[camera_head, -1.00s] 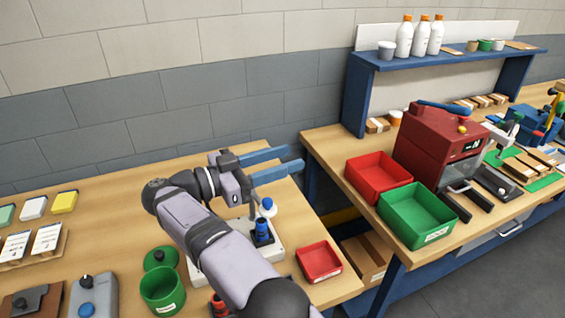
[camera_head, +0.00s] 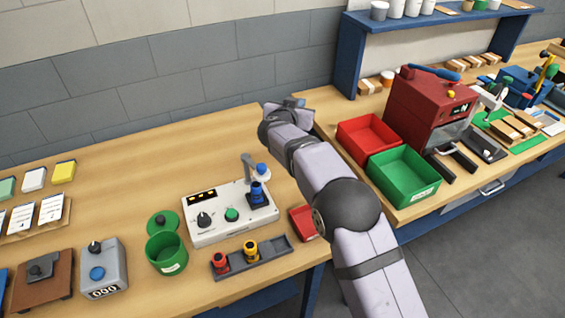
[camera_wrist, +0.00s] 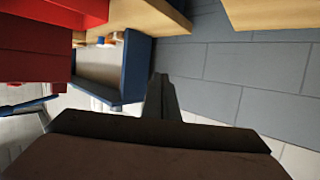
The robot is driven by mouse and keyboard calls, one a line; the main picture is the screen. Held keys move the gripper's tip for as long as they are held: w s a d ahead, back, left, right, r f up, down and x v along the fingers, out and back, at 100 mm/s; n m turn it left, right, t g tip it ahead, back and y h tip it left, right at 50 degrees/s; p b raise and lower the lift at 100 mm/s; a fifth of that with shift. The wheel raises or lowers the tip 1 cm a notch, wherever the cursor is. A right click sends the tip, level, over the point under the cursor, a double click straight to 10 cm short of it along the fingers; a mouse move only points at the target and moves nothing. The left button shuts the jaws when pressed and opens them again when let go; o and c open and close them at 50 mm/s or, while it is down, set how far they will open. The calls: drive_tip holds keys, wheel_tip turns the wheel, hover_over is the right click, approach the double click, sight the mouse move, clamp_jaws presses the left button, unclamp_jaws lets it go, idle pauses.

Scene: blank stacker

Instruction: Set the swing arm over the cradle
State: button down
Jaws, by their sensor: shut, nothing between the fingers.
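The white control box (camera_head: 205,232) stands on the left bench. At its right end is a grey post with the swing arm (camera_head: 247,166), which carries a blue knob and a white round head. The dark blue cradle piece (camera_head: 257,194) sits just below and in front of that head in the picture. I cannot tell whether the head is exactly above it. My gripper (camera_head: 294,103) is up and behind the box, apart from it, and partly hidden by my arm. In the wrist view my gripper (camera_wrist: 160,92) shows its fingers together and empty.
A grey tray (camera_head: 275,252) with red and yellow pieces lies in front of the box. A green pot (camera_head: 166,253) is left. Larger red (camera_head: 366,137) and green (camera_head: 402,176) bins stand on the right bench. The bench behind the box is clear.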

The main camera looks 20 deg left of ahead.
drive_tip(key=s+d+f+n+g+y+p, duration=0.1)
drive_tip(key=s+d+f+g+y, duration=0.1)
drive_tip(key=d+f+g+y, duration=0.3)
drive_tip(key=s+f+n+g+y, duration=0.1)
drive_tip(key=s+f+g+y, duration=0.15)
drive_tip(key=f, duration=0.35)
drive_tip(key=s+d+r+m+g+y+p, duration=0.1)
drive_tip(key=s+d+r+g+y, duration=0.4)
drive_tip(key=s, duration=0.3)
drive_tip(key=s+d+r+g+y, duration=0.4)
drive_tip(key=s+d+y, duration=0.1)
drive_tip(key=s+d, duration=0.25)
drive_tip(key=s+a+p, duration=0.4)
drive_tip(key=a+p, duration=0.3)
drive_tip(key=a, duration=0.6)
drive_tip(key=shift+s+a+r+p, duration=0.15)
drive_tip(key=shift+a+p, duration=0.15)
drive_tip(key=shift+t+h, duration=0.25)
